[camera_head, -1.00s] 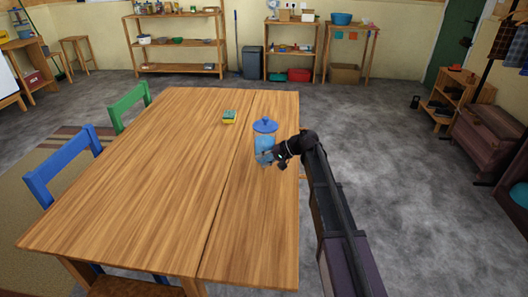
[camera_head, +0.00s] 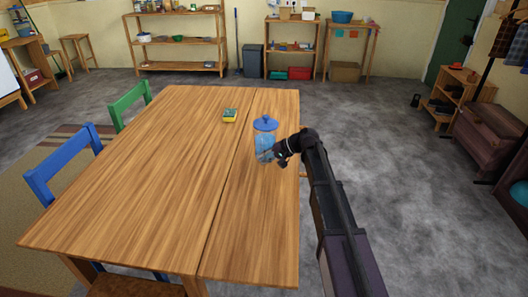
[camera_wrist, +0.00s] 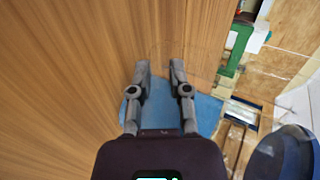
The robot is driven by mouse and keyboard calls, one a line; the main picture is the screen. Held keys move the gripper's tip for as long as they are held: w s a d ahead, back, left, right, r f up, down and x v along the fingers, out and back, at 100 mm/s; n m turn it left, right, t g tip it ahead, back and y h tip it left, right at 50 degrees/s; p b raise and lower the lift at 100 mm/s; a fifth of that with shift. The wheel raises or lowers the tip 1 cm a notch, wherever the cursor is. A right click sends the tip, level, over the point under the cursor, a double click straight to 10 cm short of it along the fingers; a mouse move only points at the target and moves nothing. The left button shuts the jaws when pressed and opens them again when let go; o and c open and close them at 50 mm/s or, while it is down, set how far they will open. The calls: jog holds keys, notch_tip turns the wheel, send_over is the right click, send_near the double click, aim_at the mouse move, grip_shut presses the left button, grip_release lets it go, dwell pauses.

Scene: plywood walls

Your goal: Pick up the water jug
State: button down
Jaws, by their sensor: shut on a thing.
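The water jug (camera_head: 265,143) is a clear bluish vessel with a darker blue lid (camera_head: 265,124). It is upright at the right side of the wooden table, near the edge. My gripper (camera_head: 271,156) reaches in from the right and is shut on the jug's near right side. In the wrist view, the two fingers of my gripper (camera_wrist: 159,70) stand apart with a blue area (camera_wrist: 205,112) of the jug around them. The dark blue round shape at lower right looks like the lid (camera_wrist: 285,155). Whether the jug's base touches the table is unclear.
A green and yellow sponge (camera_head: 230,116) lies on the table (camera_head: 150,190) beyond the jug, to its left. A blue chair (camera_head: 65,160) and a green chair (camera_head: 130,103) stand at the left side. Most of the tabletop is bare, and the floor at right is open.

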aim_at(261, 151)
jog(key=shift+r+p, duration=0.5)
jog(key=shift+r+p, duration=1.45)
jog(key=shift+s+a+f, duration=0.1)
jog(key=shift+s+a, duration=0.1)
jog(key=shift+a, duration=0.2)
jog(key=shift+s+a+r+p, duration=0.2)
jog(key=shift+s+a, duration=0.8)
jog(key=shift+a, duration=1.25)
jog(key=shift+s+a+r+p, duration=0.2)
jog(key=shift+s+a, duration=0.75)
jog(key=shift+a, duration=1.35)
jog(key=shift+s+a+r+p, duration=0.2)
jog(key=shift+s+a, duration=0.8)
jog(key=shift+a, duration=1.25)
jog(key=shift+a, duration=0.1)
jog(key=shift+s, duration=0.1)
